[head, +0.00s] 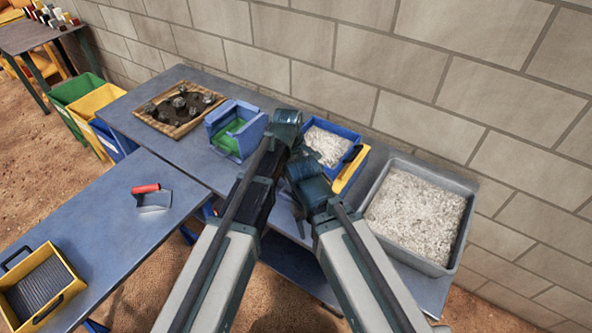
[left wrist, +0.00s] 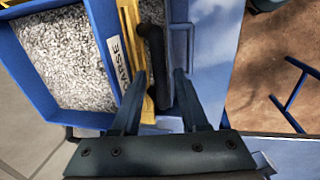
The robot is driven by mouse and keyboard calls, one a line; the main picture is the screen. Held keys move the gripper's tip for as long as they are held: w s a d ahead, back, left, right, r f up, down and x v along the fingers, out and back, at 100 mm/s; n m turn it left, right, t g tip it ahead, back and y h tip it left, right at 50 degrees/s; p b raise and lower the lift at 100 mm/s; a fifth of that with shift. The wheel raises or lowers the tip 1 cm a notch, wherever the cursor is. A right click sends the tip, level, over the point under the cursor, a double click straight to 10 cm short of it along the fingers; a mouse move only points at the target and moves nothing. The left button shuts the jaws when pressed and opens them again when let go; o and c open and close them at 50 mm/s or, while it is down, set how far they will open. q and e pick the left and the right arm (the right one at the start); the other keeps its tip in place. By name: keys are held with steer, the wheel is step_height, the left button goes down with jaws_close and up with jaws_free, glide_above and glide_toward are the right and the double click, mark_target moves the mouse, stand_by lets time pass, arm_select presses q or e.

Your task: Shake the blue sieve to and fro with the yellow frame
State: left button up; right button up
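The blue sieve (head: 325,143), filled with pale grey gravel, sits on the bench in the head view, partly hidden by my arms. It fills the left of the left wrist view (left wrist: 65,65). The yellow frame (head: 351,171) runs along its side; in the left wrist view the yellow strip (left wrist: 130,40) carries a partly hidden label. A black handle (left wrist: 155,65) lies beside the strip. My left gripper (left wrist: 159,73) has its fingers apart, on either side of the handle; I cannot tell whether they touch it.
A grey tub of gravel (head: 372,215) stands close at the right. A blue and green box (head: 222,117) and a wooden tray of dark stones (head: 207,92) stand at left. A red-handled scoop (head: 152,200) and a yellow tray (head: 72,292) are on the front table. A block wall stands behind.

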arm_select(q)
steer(key=shift+o, duration=0.3)
steer(key=shift+r, duration=0.15)
arm_select(e)
steer(key=shift+r, duration=0.15)
arm_select(q)
step_height(320, 180, up, 13)
steer(key=s+a+p, duration=0.1)
steer(key=s+p, duration=0.1)
steer(key=p, duration=1.1)
steer(key=shift+a+r+p, duration=0.15)
steer(key=shift+a+p, duration=0.15)
arm_select(e)
step_height(320, 180, up, 13)
steer(key=shift+r, duration=0.2)
arm_select(q)
steer(key=shift+s, duration=0.1)
